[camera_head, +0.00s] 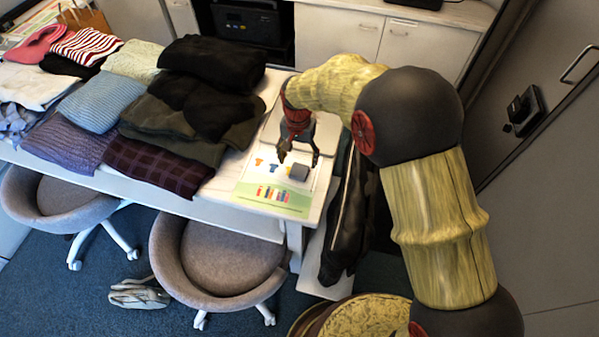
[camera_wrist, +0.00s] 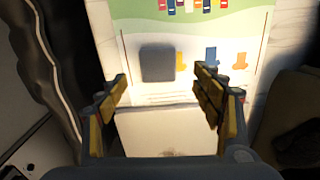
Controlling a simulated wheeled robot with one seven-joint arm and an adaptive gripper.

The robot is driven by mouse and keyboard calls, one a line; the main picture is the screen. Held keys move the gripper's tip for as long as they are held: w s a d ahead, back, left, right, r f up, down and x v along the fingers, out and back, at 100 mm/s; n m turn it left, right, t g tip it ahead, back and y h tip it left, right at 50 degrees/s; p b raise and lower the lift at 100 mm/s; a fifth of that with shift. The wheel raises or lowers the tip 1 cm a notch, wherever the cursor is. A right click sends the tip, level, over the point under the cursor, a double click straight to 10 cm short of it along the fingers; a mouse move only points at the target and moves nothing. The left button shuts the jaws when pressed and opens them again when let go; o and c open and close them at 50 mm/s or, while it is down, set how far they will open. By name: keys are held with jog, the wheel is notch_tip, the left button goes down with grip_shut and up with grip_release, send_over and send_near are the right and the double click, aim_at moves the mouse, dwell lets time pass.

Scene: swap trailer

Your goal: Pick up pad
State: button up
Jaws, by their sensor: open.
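The pad is a small dark grey rounded square (camera_head: 299,172) lying on a printed sheet (camera_head: 262,198) near the right end of the white table. It also shows in the wrist view as a grey square (camera_wrist: 157,63), beyond my fingertips and between their lines. My gripper (camera_head: 297,158) is open and above the sheet, close to the pad in the head view. In the wrist view the two yellow-lined fingers (camera_wrist: 163,83) stand wide apart with nothing between them. I cannot tell the exact height of the fingertips above the sheet.
Folded clothes (camera_head: 150,110) in several stacks cover the table to the left. A dark jacket (camera_head: 350,215) hangs at the table's right end. Two grey chairs stand at the front; one is (camera_head: 218,255). A pale flat item (camera_wrist: 165,130) lies beneath my gripper.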

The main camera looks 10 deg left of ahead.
aim_at(299, 170)
notch_tip(299, 170, down, 6)
jog(key=shift+d+r+b, duration=0.15)
jog(key=shift+r+b, duration=0.05)
jog(key=shift+b, duration=1.05)
jog(key=c, duration=0.3)
jog(key=c, duration=0.7)
jog(key=shift+c, duration=0.2)
jog(key=shift+r, duration=0.1)
